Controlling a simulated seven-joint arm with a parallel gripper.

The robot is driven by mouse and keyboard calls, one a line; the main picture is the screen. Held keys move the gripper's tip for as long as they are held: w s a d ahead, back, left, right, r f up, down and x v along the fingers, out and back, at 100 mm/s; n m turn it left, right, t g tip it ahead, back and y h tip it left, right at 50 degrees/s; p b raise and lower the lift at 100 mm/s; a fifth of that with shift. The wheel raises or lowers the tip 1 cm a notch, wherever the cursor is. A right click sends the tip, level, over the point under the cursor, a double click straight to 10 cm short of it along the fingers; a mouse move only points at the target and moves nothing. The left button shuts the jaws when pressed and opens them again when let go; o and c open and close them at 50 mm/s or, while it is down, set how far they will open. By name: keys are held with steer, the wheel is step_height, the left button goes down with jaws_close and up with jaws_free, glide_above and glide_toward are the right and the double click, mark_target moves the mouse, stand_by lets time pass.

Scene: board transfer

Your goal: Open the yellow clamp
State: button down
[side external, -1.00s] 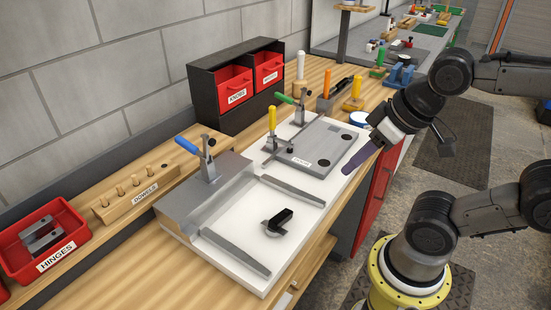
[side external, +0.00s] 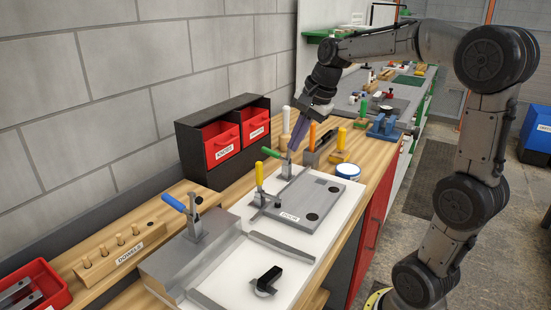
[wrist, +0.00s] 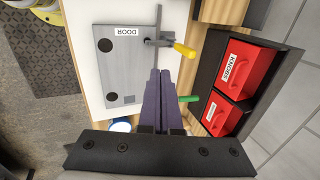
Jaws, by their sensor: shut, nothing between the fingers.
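The yellow clamp has a yellow handle (side external: 259,174) standing roughly upright in the side view. In the wrist view the yellow handle (wrist: 184,50) points right, just beyond my fingertips. My gripper (side external: 292,149) is shut and empty, with its purple fingers pointing down beside the green-handled clamp (side external: 285,168). It is behind and above the yellow clamp, apart from it. In the wrist view my gripper (wrist: 160,72) partly hides the green clamp (wrist: 190,98).
A black rack with red bins (side external: 220,145) stands behind, close to my gripper. Several upright tools, including an orange handle (side external: 312,134), stand to the right. A blue-handled clamp (side external: 175,203) is at the left. The white board (side external: 328,224) has free room at its front.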

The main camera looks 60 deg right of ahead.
steer(key=x, duration=0.3)
steer(key=w+x, duration=0.1)
steer(key=x, duration=0.3)
steer(key=w+r+x, duration=0.1)
steer(key=x, duration=0.2)
steer(key=shift+w+f, duration=0.3)
steer(key=shift+f, duration=0.1)
steer(key=shift+w, duration=0.65)
